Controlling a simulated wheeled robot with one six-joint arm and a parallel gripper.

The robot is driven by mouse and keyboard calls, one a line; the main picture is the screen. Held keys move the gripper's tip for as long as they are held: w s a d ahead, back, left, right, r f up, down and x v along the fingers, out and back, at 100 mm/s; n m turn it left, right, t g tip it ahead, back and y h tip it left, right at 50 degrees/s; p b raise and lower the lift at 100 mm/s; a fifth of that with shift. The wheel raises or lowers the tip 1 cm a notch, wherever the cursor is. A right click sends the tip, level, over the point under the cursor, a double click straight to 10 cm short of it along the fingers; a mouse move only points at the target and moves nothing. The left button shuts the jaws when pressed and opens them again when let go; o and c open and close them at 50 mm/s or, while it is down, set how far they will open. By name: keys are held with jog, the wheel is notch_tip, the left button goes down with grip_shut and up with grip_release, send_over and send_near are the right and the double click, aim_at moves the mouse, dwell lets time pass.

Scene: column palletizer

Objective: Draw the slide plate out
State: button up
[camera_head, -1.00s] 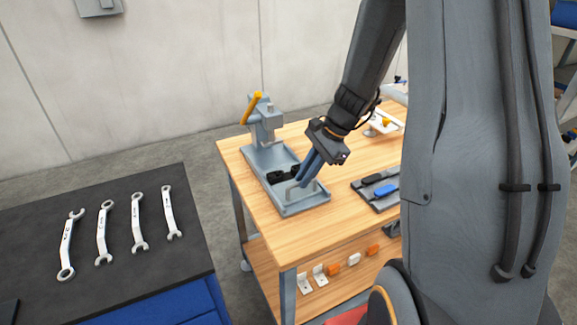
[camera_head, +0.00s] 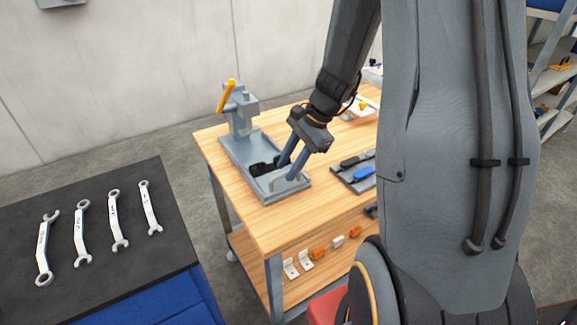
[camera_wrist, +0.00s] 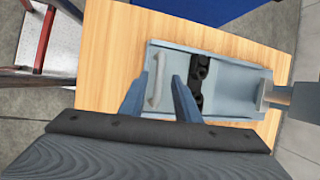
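The grey press fixture (camera_head: 228,152) stands on the wooden bench, its slide plate (camera_head: 258,187) lying in the base tray. The plate carries a pale upright handle (camera_head: 278,182) at its near end; the handle also shows in the wrist view (camera_wrist: 157,78). A black holder (camera_head: 262,168) sits behind the handle. My gripper (camera_head: 286,171) is open over the plate, its two blue fingers apart. In the wrist view my gripper (camera_wrist: 159,82) has one finger on each side of the handle in the picture. I cannot tell whether a finger touches it.
The press column with its orange lever (camera_head: 227,95) rises at the fixture's far end. A grey tray with a blue item (camera_head: 362,173) lies right of the fixture. Several wrenches (camera_head: 80,232) lie on the dark left-hand table (camera_head: 20,260). Bare wood (camera_head: 265,232) is in front of the fixture.

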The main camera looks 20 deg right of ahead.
jog(key=b+v, duration=0.1)
jog(key=v, duration=0.6)
jog(key=shift+r, duration=0.2)
